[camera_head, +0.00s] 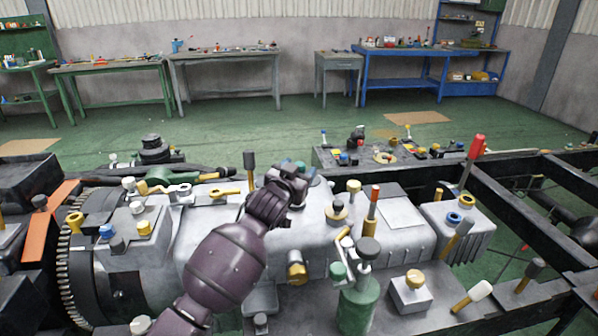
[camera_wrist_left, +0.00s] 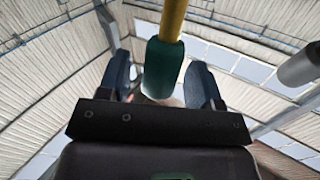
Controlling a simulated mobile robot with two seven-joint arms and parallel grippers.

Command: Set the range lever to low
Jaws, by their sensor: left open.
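My left gripper (camera_head: 290,184) is over the middle of the grey gearbox housing (camera_head: 325,235), at the end of a purple arm link. In the left wrist view its two dark blue fingers (camera_wrist_left: 160,80) are apart. A lever with a dark green grip (camera_wrist_left: 161,68) and a yellow shaft (camera_wrist_left: 173,18) appears between them; I cannot tell whether they touch it. In the head view the gripper mostly hides that spot. No label shows which is the range lever.
A green cylinder with a black knob (camera_head: 358,305) stands in front of the housing. Black chassis rails (camera_head: 520,195) run at the right. A parts tray (camera_head: 335,158) lies behind. Workbenches (camera_head: 225,60) line the far wall, with open green floor before them.

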